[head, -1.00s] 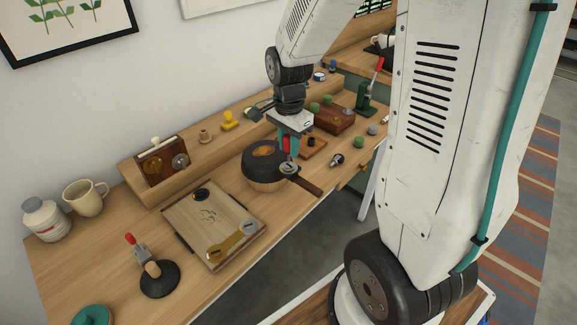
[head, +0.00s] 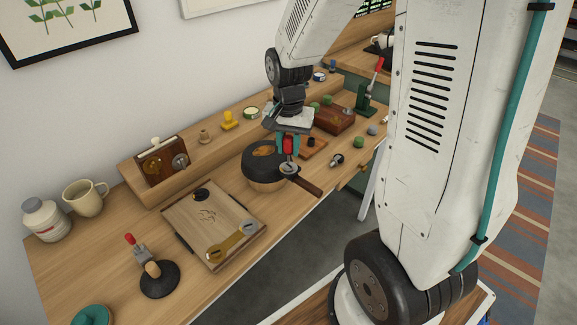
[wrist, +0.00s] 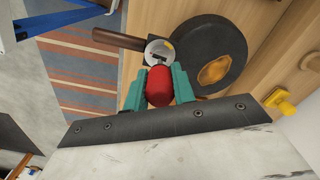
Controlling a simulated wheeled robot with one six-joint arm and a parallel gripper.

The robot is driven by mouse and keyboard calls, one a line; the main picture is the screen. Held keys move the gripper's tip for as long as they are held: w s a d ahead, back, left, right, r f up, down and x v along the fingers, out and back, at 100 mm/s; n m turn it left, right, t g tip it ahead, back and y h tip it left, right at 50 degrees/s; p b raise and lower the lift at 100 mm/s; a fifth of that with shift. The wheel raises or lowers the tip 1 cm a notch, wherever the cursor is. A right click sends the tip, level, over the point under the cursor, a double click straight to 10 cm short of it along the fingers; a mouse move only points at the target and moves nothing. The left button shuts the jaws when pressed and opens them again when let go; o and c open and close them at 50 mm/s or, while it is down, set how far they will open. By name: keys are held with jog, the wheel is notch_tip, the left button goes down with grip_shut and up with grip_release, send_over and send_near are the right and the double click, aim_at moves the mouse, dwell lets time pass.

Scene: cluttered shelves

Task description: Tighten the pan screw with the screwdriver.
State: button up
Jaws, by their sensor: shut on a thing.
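The black pan (head: 262,160) with an orange-brown patch inside rests upside down or tilted on a round wooden block on the bench; I cannot tell which. Its brown handle (head: 307,187) points to the front right. A grey round screw fitting (head: 289,168) sits where the handle joins the pan, and it also shows in the wrist view (wrist: 160,50). My gripper (head: 288,146) has teal fingers shut on the red screwdriver handle (wrist: 159,88). The screwdriver is over the fitting; its tip is hidden, so contact cannot be told.
A wooden board (head: 213,222) lies left of the pan. A red-handled clamp (head: 150,268) stands at the front left. A dark wooden box (head: 334,118) and a green press (head: 367,95) are at the right. A yellow knob (head: 228,121) stands on the back ledge.

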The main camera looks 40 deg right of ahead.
jog(key=shift+f, duration=0.65)
dwell(0.5)
jog(key=m, duration=0.4)
jog(key=shift+m, duration=0.3)
jog(key=m, duration=0.5)
jog(key=shift+m, duration=0.5)
jog(key=m, duration=0.5)
jog(key=shift+s+f, duration=0.1)
jog(key=m, duration=0.4)
jog(key=shift+m, duration=0.4)
